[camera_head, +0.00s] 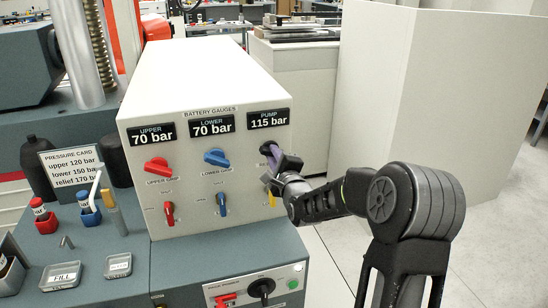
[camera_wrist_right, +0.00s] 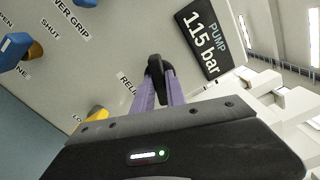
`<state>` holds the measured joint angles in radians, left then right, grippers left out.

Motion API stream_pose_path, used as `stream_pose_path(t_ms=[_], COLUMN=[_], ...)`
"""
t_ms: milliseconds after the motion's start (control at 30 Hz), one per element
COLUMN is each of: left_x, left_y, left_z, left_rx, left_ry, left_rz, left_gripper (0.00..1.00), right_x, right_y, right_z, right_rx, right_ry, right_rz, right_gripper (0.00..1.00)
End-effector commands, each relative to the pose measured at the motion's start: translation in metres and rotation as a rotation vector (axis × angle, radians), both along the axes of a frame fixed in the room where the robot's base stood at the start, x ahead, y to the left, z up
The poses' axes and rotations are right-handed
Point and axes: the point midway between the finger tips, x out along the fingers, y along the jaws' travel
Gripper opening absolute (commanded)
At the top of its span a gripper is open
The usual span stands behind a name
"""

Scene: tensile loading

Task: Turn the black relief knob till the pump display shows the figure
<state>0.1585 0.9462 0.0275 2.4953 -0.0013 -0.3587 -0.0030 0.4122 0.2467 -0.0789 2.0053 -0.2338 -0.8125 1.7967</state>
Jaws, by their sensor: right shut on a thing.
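The black relief knob (camera_wrist_right: 155,68) sits on the panel below the pump display and is between the purple fingertips of my right gripper (camera_wrist_right: 155,90), which are shut on it. In the head view my right gripper (camera_head: 273,160) covers most of the knob. The pump display (camera_head: 268,119) reads 115 bar; it also shows in the right wrist view (camera_wrist_right: 208,40). The pressure card (camera_head: 73,172) reads upper 120 bar, lower 150 bar, relief 170 bar. My left gripper is not in view.
The upper display (camera_head: 152,135) and lower display (camera_head: 212,126) both read 70 bar. A red knob (camera_head: 156,164), a blue knob (camera_head: 216,157) and smaller red, blue and yellow levers share the panel. Small holders, bottles and labelled dishes stand on the left bench.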

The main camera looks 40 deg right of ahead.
Motion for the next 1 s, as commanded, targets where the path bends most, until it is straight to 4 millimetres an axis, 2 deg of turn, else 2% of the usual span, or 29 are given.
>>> stream_pose_path(t_ms=[367,667,1000], left_x=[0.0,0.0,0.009], left_y=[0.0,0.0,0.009], left_z=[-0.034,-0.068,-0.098], left_rx=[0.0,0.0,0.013], left_ry=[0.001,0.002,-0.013], left_rz=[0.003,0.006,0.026], left_gripper=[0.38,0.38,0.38], right_x=[0.0,0.0,0.0], right_y=[0.0,0.0,0.0], right_z=[-0.006,-0.006,-0.005], right_rx=[-0.203,-0.46,-0.764], right_ry=[0.069,0.159,0.265], right_rz=[0.001,0.0,0.0], right_gripper=[0.0,0.0,0.0])
